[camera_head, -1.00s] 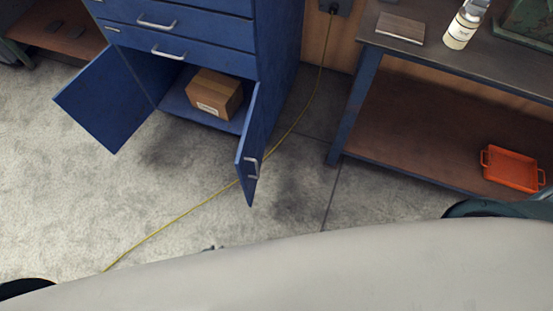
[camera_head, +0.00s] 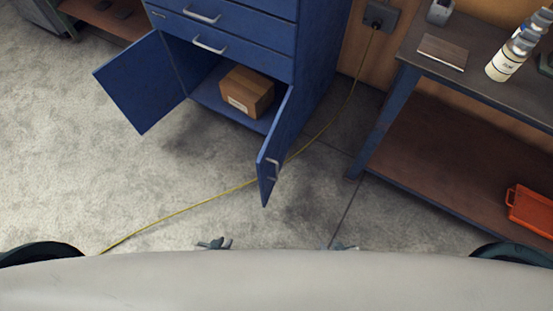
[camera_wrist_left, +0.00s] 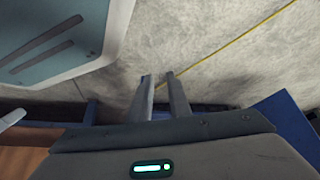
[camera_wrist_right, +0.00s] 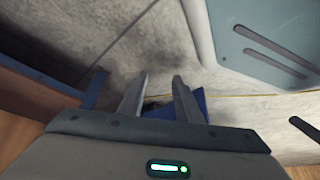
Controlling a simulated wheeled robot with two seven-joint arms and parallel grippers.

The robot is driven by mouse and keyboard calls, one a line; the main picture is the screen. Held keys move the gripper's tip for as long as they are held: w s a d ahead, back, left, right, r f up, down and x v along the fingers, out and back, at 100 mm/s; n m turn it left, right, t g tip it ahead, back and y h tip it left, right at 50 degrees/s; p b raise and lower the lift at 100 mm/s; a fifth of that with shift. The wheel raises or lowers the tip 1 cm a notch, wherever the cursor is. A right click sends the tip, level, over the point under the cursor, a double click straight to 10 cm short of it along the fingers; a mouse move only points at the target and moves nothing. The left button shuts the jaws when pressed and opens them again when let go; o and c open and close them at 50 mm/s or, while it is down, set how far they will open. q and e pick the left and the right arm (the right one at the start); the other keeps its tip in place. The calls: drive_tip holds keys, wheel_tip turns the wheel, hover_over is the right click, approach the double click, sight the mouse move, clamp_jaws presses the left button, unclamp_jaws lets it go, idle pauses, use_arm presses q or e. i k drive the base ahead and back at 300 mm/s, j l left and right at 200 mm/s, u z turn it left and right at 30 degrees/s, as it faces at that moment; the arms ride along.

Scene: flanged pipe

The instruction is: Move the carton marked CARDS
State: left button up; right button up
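A brown cardboard carton (camera_head: 252,92) with a white label sits on the bottom shelf inside the blue cabinet (camera_head: 325,60). The label is too small to read. Both lower cabinet doors stand open, the left door (camera_head: 140,82) and the right door (camera_head: 277,150). My left gripper (camera_head: 214,243) shows at the edge of my body, well short of the cabinet. In the left wrist view its fingers (camera_wrist_left: 158,76) are apart with floor between them. My right gripper (camera_head: 343,247) shows further right. Its fingers (camera_wrist_right: 159,76) are apart and empty in the right wrist view.
A yellow cable (camera_head: 190,208) runs across the floor past the right door to a wall socket (camera_head: 381,16). A workbench (camera_head: 440,170) stands at right, with bottles (camera_head: 508,58) on top and an orange tray (camera_head: 531,210) on its lower shelf. The floor before the cabinet is otherwise clear.

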sight(250, 92)
drive_tip(key=i+j, duration=0.15)
drive_tip(key=j, duration=0.25)
drive_tip(key=i+j, duration=0.1)
drive_tip(key=j, duration=0.3)
drive_tip(key=i+j, duration=0.15)
drive_tip(key=j, duration=0.2)
drive_tip(key=i+j, duration=0.1)
drive_tip(key=j, duration=0.3)
drive_tip(key=i+j, duration=0.15)
drive_tip(key=j, duration=0.25)
drive_tip(key=i+j, duration=0.1)
drive_tip(key=j, duration=0.3)
drive_tip(key=i+j, duration=0.15)
drive_tip(key=j, duration=0.2)
drive_tip(key=i+j, duration=0.1)
drive_tip(key=j, duration=0.3)
drive_tip(key=u, duration=0.05)
